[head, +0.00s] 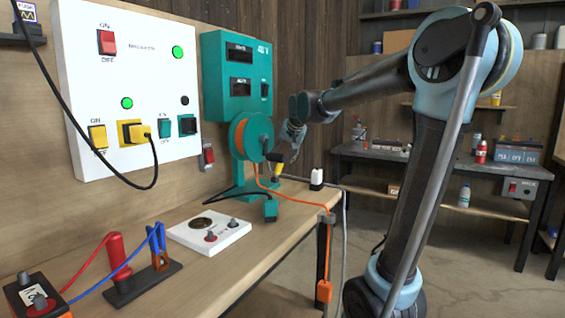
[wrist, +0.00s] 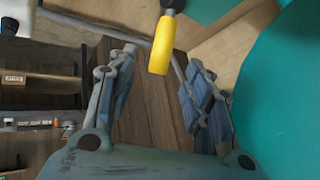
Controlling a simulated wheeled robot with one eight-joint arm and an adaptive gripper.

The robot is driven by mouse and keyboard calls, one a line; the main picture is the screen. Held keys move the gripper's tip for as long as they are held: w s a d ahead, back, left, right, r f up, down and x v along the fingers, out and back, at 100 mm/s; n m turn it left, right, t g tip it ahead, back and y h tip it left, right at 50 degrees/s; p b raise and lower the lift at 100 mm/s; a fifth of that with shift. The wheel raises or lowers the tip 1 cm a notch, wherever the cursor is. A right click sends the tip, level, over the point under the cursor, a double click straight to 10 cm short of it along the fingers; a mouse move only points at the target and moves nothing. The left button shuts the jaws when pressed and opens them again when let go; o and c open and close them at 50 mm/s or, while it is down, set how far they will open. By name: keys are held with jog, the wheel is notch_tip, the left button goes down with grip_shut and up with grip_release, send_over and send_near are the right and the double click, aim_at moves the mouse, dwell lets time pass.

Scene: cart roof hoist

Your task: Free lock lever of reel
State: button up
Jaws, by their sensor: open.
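The teal reel (head: 250,136) with orange cable stands on the bench, under a teal box on the wall. A yellow grip (head: 278,171) on a dark arm shows at its right side. The yellow grip is also in the wrist view (wrist: 162,45), between and beyond the finger ends. I cannot tell whether it belongs to the lock lever or a crank. My gripper (head: 283,150) is open at the reel's right side, close above the grip. No contact with the grip shows. A large teal disc (wrist: 282,95) fills the right of the wrist view, beside the right finger.
An orange cable (head: 293,196) runs from the reel over the bench edge to a hanging orange box (head: 323,291). A small white bottle (head: 317,177) stands right of the reel. A white panel (head: 208,232) and a clamp stand (head: 140,285) occupy the front bench.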

jog(key=shift+v, duration=2.3)
